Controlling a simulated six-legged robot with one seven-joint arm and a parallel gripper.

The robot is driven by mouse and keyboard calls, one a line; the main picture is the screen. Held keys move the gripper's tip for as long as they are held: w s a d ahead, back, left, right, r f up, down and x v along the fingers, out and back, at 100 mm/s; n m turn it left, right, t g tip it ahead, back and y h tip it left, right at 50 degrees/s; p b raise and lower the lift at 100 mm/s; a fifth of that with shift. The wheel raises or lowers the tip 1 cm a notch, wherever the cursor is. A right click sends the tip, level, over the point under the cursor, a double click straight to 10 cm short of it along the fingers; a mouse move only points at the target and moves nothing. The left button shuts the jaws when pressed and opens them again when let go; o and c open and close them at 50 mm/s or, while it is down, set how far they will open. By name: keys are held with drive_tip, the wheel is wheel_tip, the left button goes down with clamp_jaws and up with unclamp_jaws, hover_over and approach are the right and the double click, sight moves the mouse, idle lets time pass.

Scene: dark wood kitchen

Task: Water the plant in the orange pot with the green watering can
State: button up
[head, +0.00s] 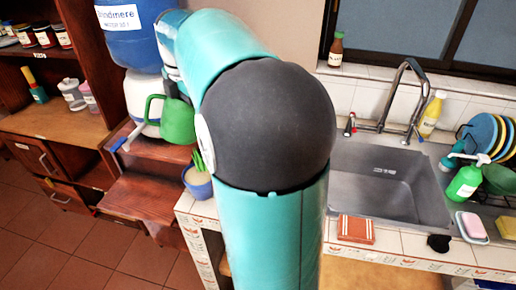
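A green can with a looped handle on its left (179,122) shows left of my arm, in front of the white water dispenser. It looks like the watering can; its spout is not visible. The end of my arm, with my gripper (176,88), is just above the can and mostly hidden by my own arm links. The fingers cannot be made out, so I cannot tell whether they hold the can. A plant with green leaves in a blue pot (197,186) stands at the counter's left corner, partly behind my arm. No orange pot is visible.
A shelf (50,122) with jars is at left. The sink (385,185) and tap (405,95) are right. Plates, bottles and sponges crowd the right counter.

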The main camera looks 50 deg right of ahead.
sight(172, 104)
drive_tip(key=shift+w+a+f+g+h, duration=0.25)
drive_tip(key=shift+w+a+h, duration=0.15)
drive_tip(key=shift+a, duration=0.2)
drive_tip(key=shift+w+a+f+g+h, duration=0.15)
drive_tip(key=shift+w+a+f+h, duration=0.1)
drive_tip(key=shift+a+h, duration=0.3)
drive_tip(key=shift+w+a+f+g+h, duration=0.15)
drive_tip(key=shift+g+h, duration=0.1)
drive_tip(key=shift+h, duration=0.2)
drive_tip(key=shift+a+f+g+h, duration=0.15)
drive_tip(key=shift+g+h, duration=0.1)
drive_tip(key=shift+h, duration=0.15)
drive_tip(key=shift+w+a, duration=0.1)
drive_tip(key=shift+r, duration=1.95)
